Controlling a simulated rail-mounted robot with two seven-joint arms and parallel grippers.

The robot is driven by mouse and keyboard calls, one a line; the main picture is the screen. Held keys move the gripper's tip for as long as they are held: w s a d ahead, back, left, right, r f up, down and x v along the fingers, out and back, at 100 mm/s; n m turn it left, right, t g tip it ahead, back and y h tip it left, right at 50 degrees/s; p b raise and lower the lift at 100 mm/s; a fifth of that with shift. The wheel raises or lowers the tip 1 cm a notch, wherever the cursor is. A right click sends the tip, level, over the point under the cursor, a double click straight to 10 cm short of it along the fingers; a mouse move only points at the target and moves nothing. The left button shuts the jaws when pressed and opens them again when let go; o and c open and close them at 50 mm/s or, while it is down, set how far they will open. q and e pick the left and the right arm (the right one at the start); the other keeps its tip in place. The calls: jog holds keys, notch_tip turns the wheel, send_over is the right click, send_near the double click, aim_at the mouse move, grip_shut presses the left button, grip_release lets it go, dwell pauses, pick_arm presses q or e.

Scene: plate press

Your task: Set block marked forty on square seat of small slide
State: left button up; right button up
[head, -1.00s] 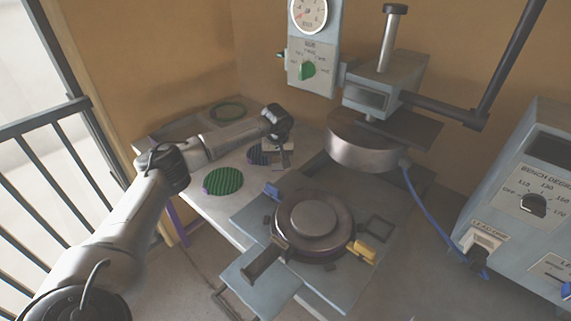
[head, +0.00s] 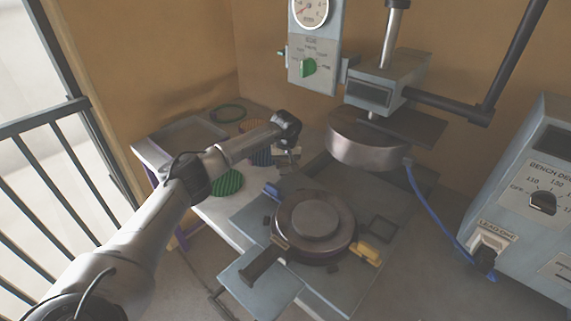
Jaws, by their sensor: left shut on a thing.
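My left gripper (head: 290,160) is above the back of the bench, beside a blue ridged disc. It is shut on a small greyish block, mostly hidden by the fingers; no number on it can be read. A dark square frame (head: 381,229) lies on the grey press plate, right of the round metal mould (head: 315,220). I cannot tell for sure whether this is the square seat of the small slide. My gripper is apart from it, up and to the left. My right gripper is not in view.
The press head (head: 367,139) hangs behind the mould. A yellow clamp (head: 367,253) and a blue cable (head: 430,208) are at the right.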

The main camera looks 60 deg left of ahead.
aim_at(286, 166)
pick_arm(q)
jog(key=o, duration=1.1)
jog(key=shift+o, duration=0.5)
jog(key=shift+s+d+r+p, duration=0.15)
jog(key=shift+r+p, duration=0.35)
jog(key=shift+r, duration=0.8)
jog(key=shift+d+r+p, duration=0.15)
jog(key=shift+r+p, duration=0.3)
jog(key=shift+r, duration=0.8)
jog(key=shift+s+d+r+p, duration=0.15)
jog(key=shift+r+p, duration=0.35)
jog(key=shift+r, duration=0.8)
